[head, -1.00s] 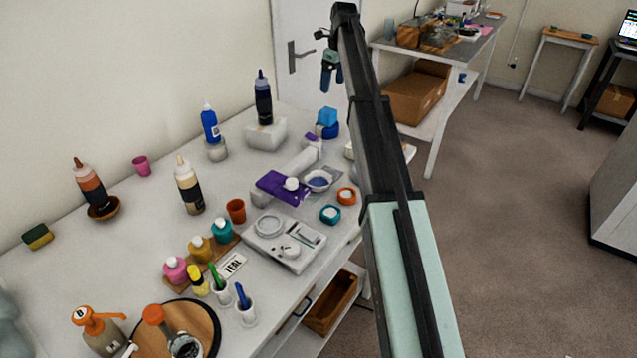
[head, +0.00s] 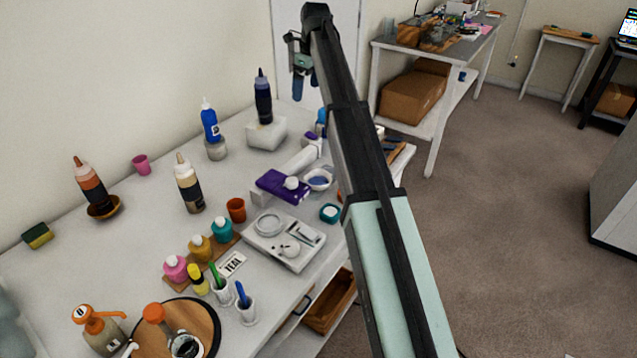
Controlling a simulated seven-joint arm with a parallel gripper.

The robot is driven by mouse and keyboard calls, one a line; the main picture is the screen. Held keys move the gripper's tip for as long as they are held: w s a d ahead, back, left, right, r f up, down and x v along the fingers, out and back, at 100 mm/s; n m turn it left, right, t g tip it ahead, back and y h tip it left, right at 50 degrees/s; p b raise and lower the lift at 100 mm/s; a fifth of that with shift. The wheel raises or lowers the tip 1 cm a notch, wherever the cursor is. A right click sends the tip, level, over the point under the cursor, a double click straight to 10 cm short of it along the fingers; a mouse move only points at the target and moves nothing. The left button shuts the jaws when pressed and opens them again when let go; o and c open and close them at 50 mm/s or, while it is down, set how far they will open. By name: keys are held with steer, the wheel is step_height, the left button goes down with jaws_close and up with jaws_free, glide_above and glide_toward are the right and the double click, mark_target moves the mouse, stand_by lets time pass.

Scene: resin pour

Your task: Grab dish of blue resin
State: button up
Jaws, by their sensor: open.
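A small white dish with blue resin (head: 319,180) sits on the white workbench, just right of a purple box. Its right side is close to my arm in the picture, but the dish is in view. My gripper (head: 305,86) is open and empty. It hangs above the far end of the bench, in front of the door, well beyond and above the dish. A teal-rimmed jar (head: 330,213) sits just in front of the dish.
A white scale (head: 285,243) lies nearer. A dark blue bottle (head: 263,100) stands on a white block behind. Pigment bottles and cups crowd the near bench. My arm covers the bench's right edge.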

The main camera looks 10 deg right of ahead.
steer(key=s+a+f+n, duration=0.1)
steer(key=s+a, duration=0.1)
steer(key=s, duration=0.5)
steer(key=n+h, duration=0.1)
steer(key=n, duration=1.3)
glide_above(318, 178)
steer(key=a, duration=0.2)
step_height(318, 178, down, 3)
steer(key=s+d+n+g, duration=0.1)
steer(key=s+n+g, duration=0.15)
steer(key=n, duration=2.05)
steer(key=shift+t, duration=0.45)
steer(key=f, duration=0.9)
steer(key=shift+s+d, duration=0.1)
steer(key=shift+s, duration=0.2)
steer(key=shift+w+d+f, duration=0.15)
steer(key=shift+f, duration=1.25)
steer(key=shift+w+d+f, duration=0.1)
steer(key=shift+f, duration=1.3)
